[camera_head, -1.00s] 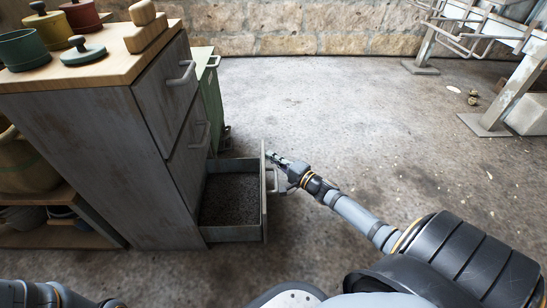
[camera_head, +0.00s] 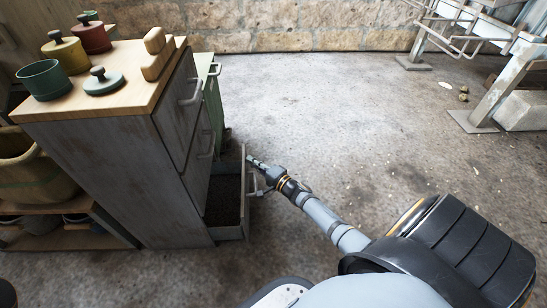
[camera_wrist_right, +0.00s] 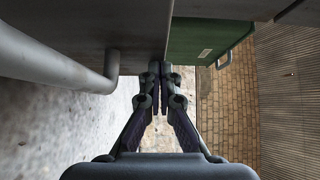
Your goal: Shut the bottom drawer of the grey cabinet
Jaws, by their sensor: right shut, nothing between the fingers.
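The grey cabinet (camera_head: 135,170) stands at the left in the head view. Its bottom drawer (camera_head: 244,205) is partly open, with a dark, speckled floor inside. My right gripper (camera_head: 254,163) is shut and empty at the outer face of the drawer front, near its far end and beyond the drawer handle (camera_head: 257,188). In the right wrist view, the shut fingertips (camera_wrist_right: 160,72) are at the grey drawer front (camera_wrist_right: 110,25), apparently touching it. The handle (camera_wrist_right: 75,65) lies to their left, not between the fingers. My left gripper is out of view.
A green cabinet (camera_head: 212,95) stands just behind the grey one. Pots and a wooden block (camera_head: 158,55) stand on the wooden top. The two upper drawers are shut. The floor (camera_head: 350,130) to the right is clear up to a metal frame (camera_head: 480,120).

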